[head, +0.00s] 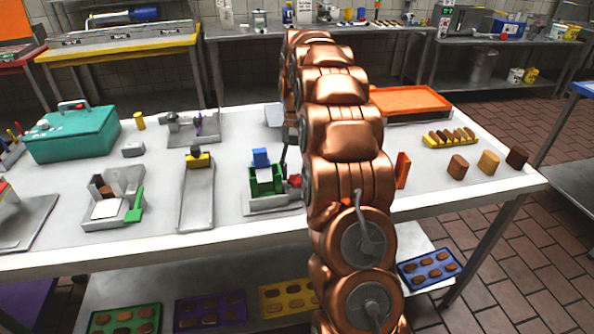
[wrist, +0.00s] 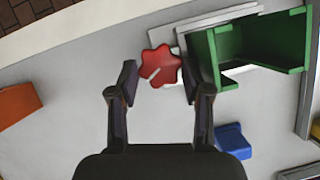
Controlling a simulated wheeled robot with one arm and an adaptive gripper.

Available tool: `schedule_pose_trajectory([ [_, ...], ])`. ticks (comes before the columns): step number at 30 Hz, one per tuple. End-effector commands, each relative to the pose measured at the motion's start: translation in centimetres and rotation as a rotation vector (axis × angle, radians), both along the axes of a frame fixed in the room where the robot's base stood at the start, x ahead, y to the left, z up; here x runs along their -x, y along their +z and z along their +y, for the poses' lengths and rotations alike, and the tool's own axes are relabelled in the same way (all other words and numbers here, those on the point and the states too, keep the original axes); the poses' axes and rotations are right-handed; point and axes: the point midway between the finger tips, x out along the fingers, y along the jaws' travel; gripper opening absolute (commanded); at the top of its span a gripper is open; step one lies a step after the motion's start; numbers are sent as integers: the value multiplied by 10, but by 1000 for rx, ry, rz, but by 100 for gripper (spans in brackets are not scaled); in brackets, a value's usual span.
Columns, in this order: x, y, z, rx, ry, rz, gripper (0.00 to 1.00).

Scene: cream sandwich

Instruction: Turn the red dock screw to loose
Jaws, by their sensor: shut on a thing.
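In the head view the red screw (head: 295,181) shows at the right of the green dock (head: 265,182), partly hidden by my arm. The green dock (wrist: 245,48) stands to the right of the screw in the wrist view, on a grey base. The screw's underside is hidden.
A blue block (head: 260,157) is at the dock. An orange block (head: 402,170) stands to the right of my arm. A grey stand with a yellow block (head: 198,161) is to the left. The table's front edge (head: 200,243) is close to the dock.

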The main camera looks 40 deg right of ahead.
Motion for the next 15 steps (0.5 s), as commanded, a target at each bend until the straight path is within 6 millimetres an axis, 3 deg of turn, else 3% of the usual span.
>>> schedule_pose_trajectory([
  [5,1,-1,1,-3,-1,6,14],
  [6,1,-1,1,-3,-1,6,50],
  [13,1,-1,0,-2,-1,3,74],
  [15,0,-1,1,-1,-1,3,74],
])
